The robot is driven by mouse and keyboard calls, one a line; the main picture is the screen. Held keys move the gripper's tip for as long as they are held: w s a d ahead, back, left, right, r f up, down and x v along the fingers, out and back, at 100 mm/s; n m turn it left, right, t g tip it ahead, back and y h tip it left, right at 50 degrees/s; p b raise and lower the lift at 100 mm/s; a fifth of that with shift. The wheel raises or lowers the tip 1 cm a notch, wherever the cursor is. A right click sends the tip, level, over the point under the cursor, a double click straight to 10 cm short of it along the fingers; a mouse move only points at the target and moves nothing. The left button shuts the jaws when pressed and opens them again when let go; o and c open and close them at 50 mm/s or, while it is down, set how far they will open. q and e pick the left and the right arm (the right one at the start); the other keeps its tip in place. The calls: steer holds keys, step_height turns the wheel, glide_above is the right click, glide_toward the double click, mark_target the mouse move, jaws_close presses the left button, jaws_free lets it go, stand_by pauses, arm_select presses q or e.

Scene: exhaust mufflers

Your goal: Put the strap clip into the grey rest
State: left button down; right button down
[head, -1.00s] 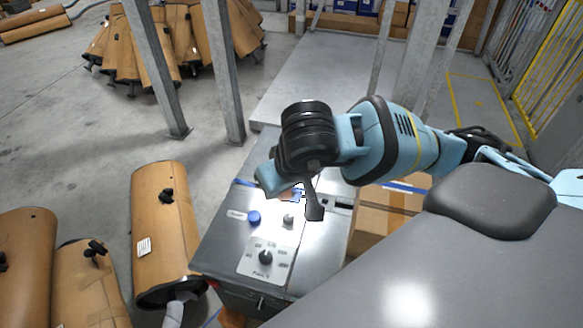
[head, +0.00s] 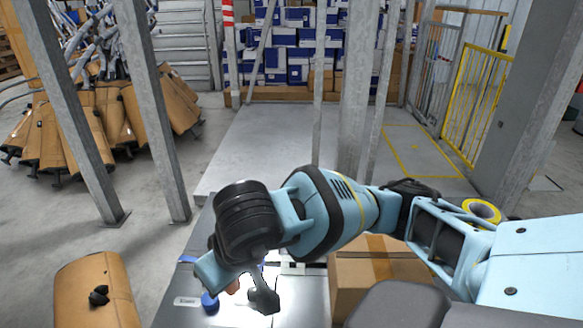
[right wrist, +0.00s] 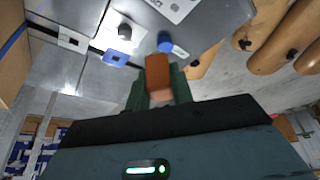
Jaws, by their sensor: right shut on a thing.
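My right gripper (head: 238,284) is low over the grey metal cabinet top (head: 180,290) in the head view. In the right wrist view its dark green fingers (right wrist: 158,92) are shut on a small brown-orange block (right wrist: 158,70), which I take to be the strap clip. A bit of this block (head: 233,287) also shows in the head view, mostly hidden by the gripper. I cannot tell whether the block touches the cabinet. I cannot make out the grey rest for certain. My left gripper is not in view.
On the cabinet are a blue button (head: 210,301), a black knob (right wrist: 125,30) and a blue-and-white fitting (right wrist: 117,58). A cardboard box (head: 375,270) stands to the right. A brown muffler (head: 95,285) lies at left. Grey posts (head: 160,120) rise behind.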

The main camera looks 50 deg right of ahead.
steer(key=w+d+f+n+g+y+p, duration=0.1)
steer(key=d+f+n+g+p, duration=0.1)
steer(key=d+n, duration=0.7)
steer(key=w+d+f+n+g+y+p, duration=0.1)
steer(key=d+f+n+g+y+p, duration=0.1)
steer(key=d+n, duration=0.8)
step_height(320, 180, down, 3)
steer(key=n+g+p, duration=0.1)
steer(key=n+g, duration=0.2)
steer(key=n, duration=0.3)
steer(key=shift+r+n+y, duration=0.15)
steer(key=shift+n+y, duration=0.15)
steer(key=shift+w+d+f, duration=0.1)
steer(key=shift+f, duration=0.1)
